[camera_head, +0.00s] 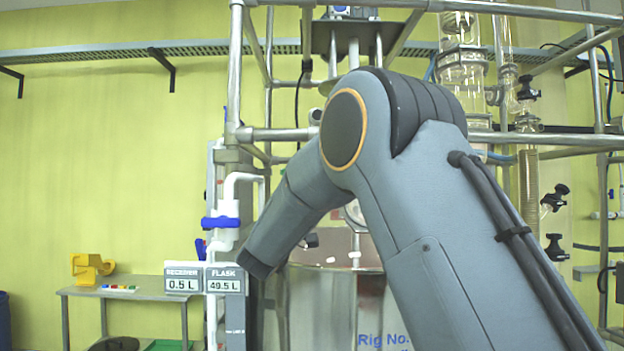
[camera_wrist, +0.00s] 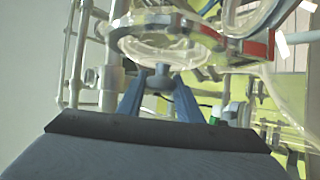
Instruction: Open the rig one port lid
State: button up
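In the wrist view, the two blue-grey fingers of my gripper (camera_wrist: 159,95) stand apart. A small grey knob (camera_wrist: 160,76) shows between their tips; I cannot tell whether either finger touches it. Just above it is a clear glass rim or port (camera_wrist: 165,45), and I cannot tell for sure which part is the lid. In the head view, a large shiny vessel (camera_head: 335,300) marked "Rig No." stands behind my arm; the number is hidden. My gripper and the vessel's top are mostly hidden behind my arm there.
Metal frame bars (camera_head: 235,70) surround the vessel. Glass columns (camera_head: 462,65) and black valve handles (camera_head: 555,247) are at the right. A white pipe with a blue valve (camera_head: 220,222) and a display (camera_head: 225,281) stand at the left. A side table (camera_head: 150,290) holds a yellow object (camera_head: 92,268).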

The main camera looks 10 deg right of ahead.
jog(key=o, duration=0.4)
jog(key=shift+d, duration=0.1)
jog(key=b+v, duration=0.3)
jog(key=v, duration=0.5)
jog(key=shift+r, duration=0.1)
